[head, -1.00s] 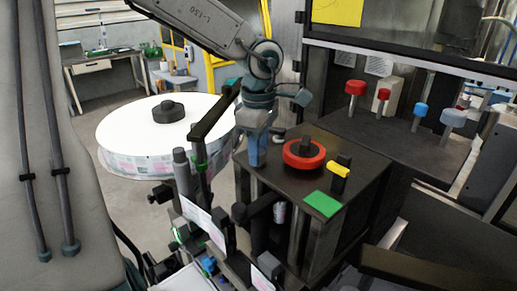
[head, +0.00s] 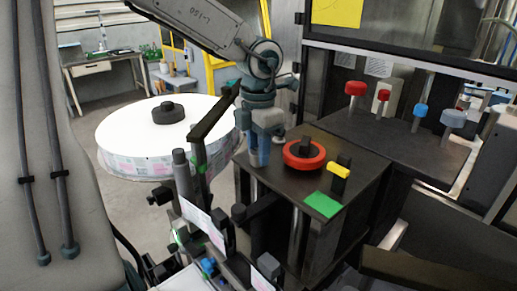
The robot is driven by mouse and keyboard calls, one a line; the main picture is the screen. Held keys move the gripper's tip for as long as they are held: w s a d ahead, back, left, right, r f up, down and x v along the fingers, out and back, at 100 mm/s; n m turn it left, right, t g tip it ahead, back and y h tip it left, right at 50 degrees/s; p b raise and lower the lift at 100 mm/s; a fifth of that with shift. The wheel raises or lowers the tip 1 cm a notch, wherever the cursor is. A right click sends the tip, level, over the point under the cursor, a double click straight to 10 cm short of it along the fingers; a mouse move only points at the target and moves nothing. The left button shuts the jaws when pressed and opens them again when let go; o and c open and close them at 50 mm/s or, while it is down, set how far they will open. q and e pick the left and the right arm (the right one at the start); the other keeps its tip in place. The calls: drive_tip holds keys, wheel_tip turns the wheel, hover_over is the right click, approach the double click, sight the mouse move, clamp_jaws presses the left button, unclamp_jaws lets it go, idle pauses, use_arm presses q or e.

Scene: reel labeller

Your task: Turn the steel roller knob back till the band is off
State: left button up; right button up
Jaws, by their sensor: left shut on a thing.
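My left gripper (head: 261,150) comes down from above onto the left back corner of the dark machine top (head: 345,180). Its blue-grey fingers point straight down and are shut on the steel roller knob, which they mostly hide. The roller under the knob is hidden by the fingers and the machine parts in front. I cannot tell from here how the band lies. A large white reel (head: 205,112) with a printed label edge stands left of the gripper. My right gripper is not in view.
A red ring knob (head: 303,155) with a black centre, a yellow handle (head: 339,171) and a green pad (head: 323,204) are close to the gripper's right. A dark upright post with an arm (head: 200,150) stands just left. Red and blue knobs (head: 420,110) stand further right.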

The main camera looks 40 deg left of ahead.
use_arm(q)
drive_tip(key=n, duration=0.4)
drive_tip(key=shift+n, duration=0.3)
drive_tip(key=n+b, duration=0.1)
drive_tip(key=n, duration=0.2)
drive_tip(key=shift+a+n, duration=0.1)
drive_tip(key=shift+n, duration=0.2)
drive_tip(key=n, duration=0.4)
drive_tip(key=shift+r+n+b, duration=0.1)
drive_tip(key=shift+n+b, duration=0.2)
drive_tip(key=shift+n, duration=1.8)
drive_tip(key=o, duration=1)
